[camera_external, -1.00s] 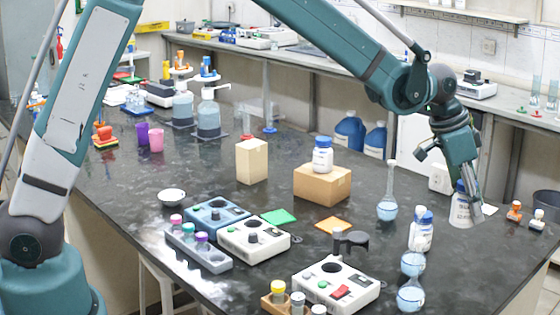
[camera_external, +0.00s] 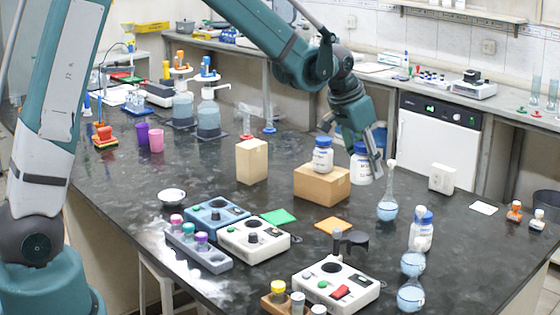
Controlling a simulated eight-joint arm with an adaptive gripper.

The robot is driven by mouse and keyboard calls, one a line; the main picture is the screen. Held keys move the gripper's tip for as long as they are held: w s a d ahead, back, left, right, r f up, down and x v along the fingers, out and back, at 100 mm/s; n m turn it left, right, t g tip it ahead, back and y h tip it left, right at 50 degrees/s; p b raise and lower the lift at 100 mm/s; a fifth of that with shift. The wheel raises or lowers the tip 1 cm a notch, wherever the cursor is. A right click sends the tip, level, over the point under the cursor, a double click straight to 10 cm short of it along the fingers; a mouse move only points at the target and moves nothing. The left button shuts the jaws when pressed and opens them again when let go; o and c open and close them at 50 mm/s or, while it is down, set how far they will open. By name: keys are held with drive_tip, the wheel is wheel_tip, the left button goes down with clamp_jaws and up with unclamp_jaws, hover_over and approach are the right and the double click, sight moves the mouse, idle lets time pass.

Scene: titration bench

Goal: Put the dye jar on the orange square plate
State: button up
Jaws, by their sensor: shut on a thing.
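My gripper (camera_external: 371,163) is shut on a white jar with a blue lid (camera_external: 361,172), which I take to be the dye jar. It is held upright in the air, behind and right of the cardboard box. The fingers partly cover its lid and right side. The orange square plate (camera_external: 333,226) lies flat and bare on the dark bench, in front of the box. Similar white jars with blue lids stand on the box (camera_external: 323,158) and at the bench's right (camera_external: 421,235).
A cardboard box (camera_external: 322,188) stands behind the orange plate, and a blue-liquid flask (camera_external: 387,207) stands right of it. A dark ring holder (camera_external: 352,243) is close by the plate. A green plate (camera_external: 279,217) and white devices (camera_external: 254,240) are left. A white square (camera_external: 483,208) lies bare.

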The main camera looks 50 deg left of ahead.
drive_tip(key=s+a+f+n, duration=0.1)
drive_tip(key=a+f, duration=0.4)
drive_tip(key=a, duration=0.2)
drive_tip(key=shift+s+a+y, duration=0.3)
drive_tip(key=shift+a, duration=0.05)
drive_tip(key=shift+f, duration=0.15)
hover_over(344, 222)
drive_tip(key=s, duration=0.2)
drive_tip(key=shift+w+a+f, duration=0.15)
drive_tip(key=shift+f, duration=1.35)
drive_tip(key=shift+w+a+f, duration=0.1)
drive_tip(key=shift+f, duration=1.4)
drive_tip(key=shift+f, duration=0.1)
drive_tip(key=shift+f+b, duration=0.35)
drive_tip(key=shift+f, duration=1.45)
drive_tip(key=shift+f, duration=0.15)
